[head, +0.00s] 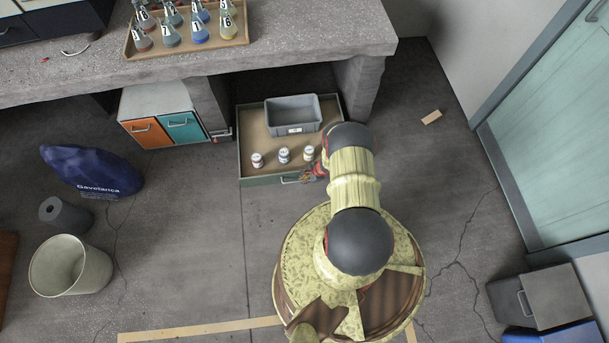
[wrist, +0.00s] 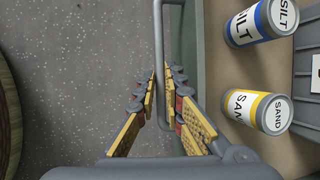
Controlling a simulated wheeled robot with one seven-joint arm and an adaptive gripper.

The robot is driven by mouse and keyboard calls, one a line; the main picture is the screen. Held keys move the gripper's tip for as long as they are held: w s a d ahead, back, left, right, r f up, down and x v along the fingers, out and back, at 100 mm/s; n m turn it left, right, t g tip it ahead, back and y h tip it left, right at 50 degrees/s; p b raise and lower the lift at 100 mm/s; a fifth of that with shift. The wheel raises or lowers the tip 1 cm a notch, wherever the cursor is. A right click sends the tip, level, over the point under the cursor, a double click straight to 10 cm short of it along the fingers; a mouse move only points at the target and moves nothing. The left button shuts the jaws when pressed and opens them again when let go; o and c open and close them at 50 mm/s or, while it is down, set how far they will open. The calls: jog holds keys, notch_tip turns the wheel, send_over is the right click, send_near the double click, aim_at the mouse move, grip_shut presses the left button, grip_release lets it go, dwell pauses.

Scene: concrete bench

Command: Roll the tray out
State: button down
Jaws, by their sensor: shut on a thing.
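The tray (head: 243,160) is a shallow green-grey rolling tray with a tan bottom, low on the floor at the opening under the bench. It holds a grey bin (head: 293,118) and three small labelled jars (head: 284,155). Its front wall (wrist: 189,45) and grey bar handle (wrist: 159,45) show in the wrist view. My gripper (head: 312,175) is at the right part of the tray's front. In the wrist view my gripper (wrist: 164,75) has its two padded fingers closed around the handle bar. In the head view my arm hides the tray's front right corner.
The concrete bench (head: 300,45) carries a wooden tray of numbered flasks (head: 190,25). A cabinet (head: 155,105) with orange and teal fronts stands left of the tray. A blue bag (head: 92,172) and white bucket (head: 70,267) are further left. Floor before the tray's left half is clear.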

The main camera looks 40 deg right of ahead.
jog(key=c, duration=2)
grip_release()
jog(key=shift+o, duration=0.6)
jog(key=shift+r, duration=0.1)
jog(key=v, duration=1.1)
jog(key=shift+s+r, duration=0.25)
jog(key=shift+r, duration=0.05)
jog(key=shift+d, duration=0.1)
